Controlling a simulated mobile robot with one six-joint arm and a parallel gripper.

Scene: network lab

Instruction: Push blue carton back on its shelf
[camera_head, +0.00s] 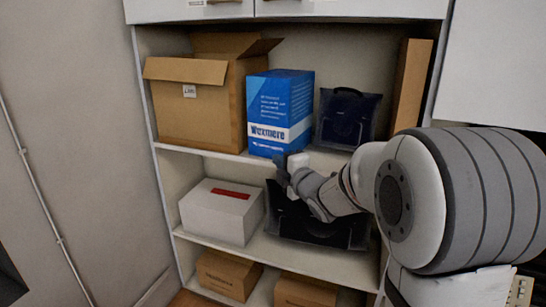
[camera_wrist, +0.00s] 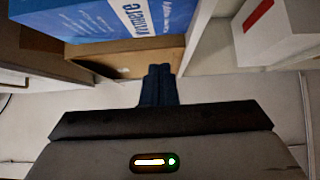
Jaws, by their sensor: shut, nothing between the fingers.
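The blue carton (camera_head: 280,105) with white lettering stands upright on the upper open shelf, its base close to the front edge. It stands between an open brown box and a dark case. In the wrist view the carton (camera_wrist: 125,20) fills the upper left, seen sideways on. My gripper (camera_head: 284,172) is just below and in front of the carton, near the shelf's front edge. In the wrist view its dark fingers (camera_wrist: 158,78) are together with nothing between them. They appear apart from the carton.
The open brown box (camera_head: 200,105) is left of the carton, and the dark case (camera_head: 346,118) is right of it. A tall brown box (camera_head: 411,85) stands at the shelf's right end. The lower shelf holds a white box (camera_head: 220,211) and a dark case (camera_head: 315,226).

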